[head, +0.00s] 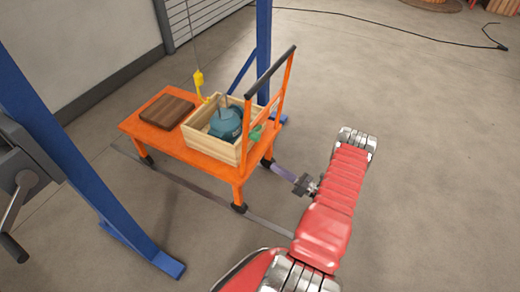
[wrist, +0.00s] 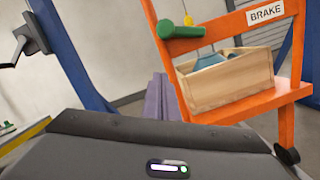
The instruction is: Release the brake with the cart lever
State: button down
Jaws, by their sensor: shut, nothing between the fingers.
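The orange cart (head: 170,148) stands on the floor with an upright push frame at its right end. The cart lever has a green handle (wrist: 188,28), which sticks out sideways beside the frame in the wrist view. A white BRAKE label (wrist: 265,13) is on the crossbar to its right. The lever also shows small in the head view (head: 256,131), partly behind the frame. My gripper (head: 274,165) has purple fingers, shut and empty. In the wrist view the fingertips (wrist: 159,78) appear below the green handle, apart from it.
A wooden crate (head: 202,142) with a blue-green object (head: 225,124) and a brown block (head: 167,110) sit on the cart. A yellow hook (head: 198,80) hangs above. Blue posts (head: 263,40) flank the cart. Open floor lies to the right.

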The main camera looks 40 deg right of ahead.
dwell(0.4)
jog(key=w+r, duration=0.5)
jog(key=w, duration=0.5)
jog(key=shift+a, duration=0.25)
jog(key=shift+w, duration=0.1)
